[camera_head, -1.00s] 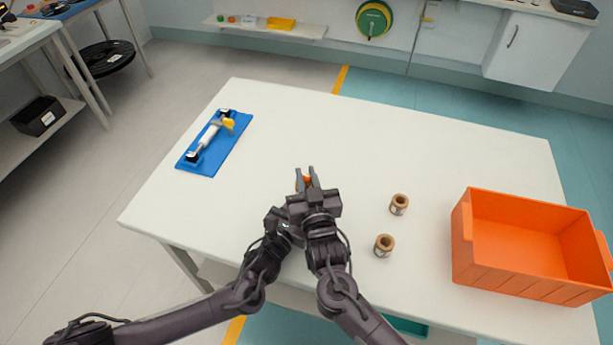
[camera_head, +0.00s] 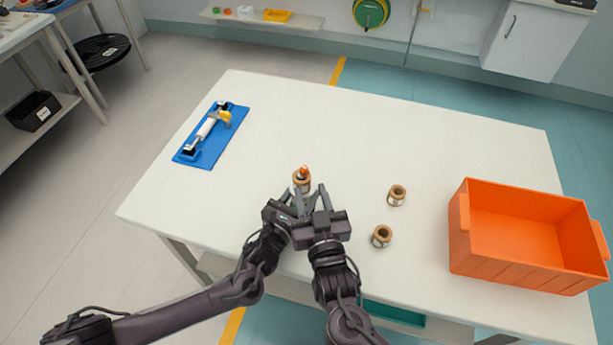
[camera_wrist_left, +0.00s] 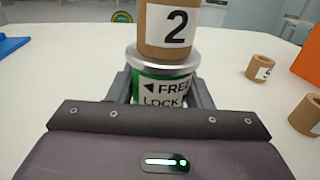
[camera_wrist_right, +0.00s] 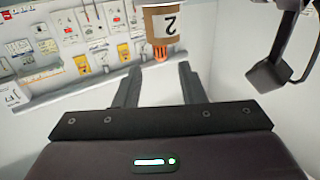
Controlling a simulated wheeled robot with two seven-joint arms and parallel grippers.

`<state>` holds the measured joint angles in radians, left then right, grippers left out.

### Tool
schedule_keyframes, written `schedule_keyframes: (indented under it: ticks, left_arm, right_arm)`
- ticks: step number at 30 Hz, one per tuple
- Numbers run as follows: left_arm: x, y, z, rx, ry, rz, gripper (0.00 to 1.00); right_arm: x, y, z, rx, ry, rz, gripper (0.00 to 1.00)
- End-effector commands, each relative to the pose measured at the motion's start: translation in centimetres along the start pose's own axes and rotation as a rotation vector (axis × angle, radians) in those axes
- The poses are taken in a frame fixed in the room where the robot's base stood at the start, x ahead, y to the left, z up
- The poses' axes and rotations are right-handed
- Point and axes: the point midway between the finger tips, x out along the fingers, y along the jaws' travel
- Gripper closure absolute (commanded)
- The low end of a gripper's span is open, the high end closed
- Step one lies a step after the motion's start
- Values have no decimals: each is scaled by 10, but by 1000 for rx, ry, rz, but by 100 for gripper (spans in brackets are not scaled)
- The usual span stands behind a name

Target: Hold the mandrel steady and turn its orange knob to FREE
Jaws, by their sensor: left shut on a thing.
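The mandrel (camera_wrist_left: 163,88) stands upright on the table. Its green and white label shows a left-pointing arrow beside FREE, with LOCK below. A brown core marked 2 (camera_wrist_left: 165,30) sits on it, and the orange knob (camera_head: 303,171) tops it. My left gripper (camera_head: 296,194) is shut on the mandrel's lower part, below the core. My right gripper (camera_head: 320,194) is open and empty, on the near side of the core, apart from the knob. In the right wrist view the knob (camera_wrist_right: 160,53) shows beyond the right fingertips. The knob's setting cannot be read.
Two brown cores, one farther (camera_head: 397,195) and one nearer (camera_head: 382,236), stand to the right. An orange bin (camera_head: 520,262) is at the table's right end. A blue board with a roller (camera_head: 209,151) lies at the left. The back of the white table (camera_head: 340,110) is clear.

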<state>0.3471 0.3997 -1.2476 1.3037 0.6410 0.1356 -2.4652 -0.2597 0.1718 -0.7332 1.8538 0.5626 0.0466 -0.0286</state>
Motion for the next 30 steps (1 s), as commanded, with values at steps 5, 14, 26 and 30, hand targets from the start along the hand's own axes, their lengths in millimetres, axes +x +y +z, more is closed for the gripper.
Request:
schedule_keyframes:
  ticks: [5, 14, 26, 30]
  left_arm:
    - [0, 0, 0, 0, 1, 0, 84]
    - [0, 0, 0, 0, 0, 0, 84]
    - [0, 0, 0, 0, 0, 0, 84]
    - [0, 0, 0, 0, 0, 0, 84]
  right_arm:
    - [-31, 0, 1, 0, -2, 0, 63]
    - [-44, 0, 0, 0, 0, 0, 63]
    - [-31, 3, 1, 92, 27, -59, 97]
    - [-10, 9, 4, 273, 44, -175, 100]
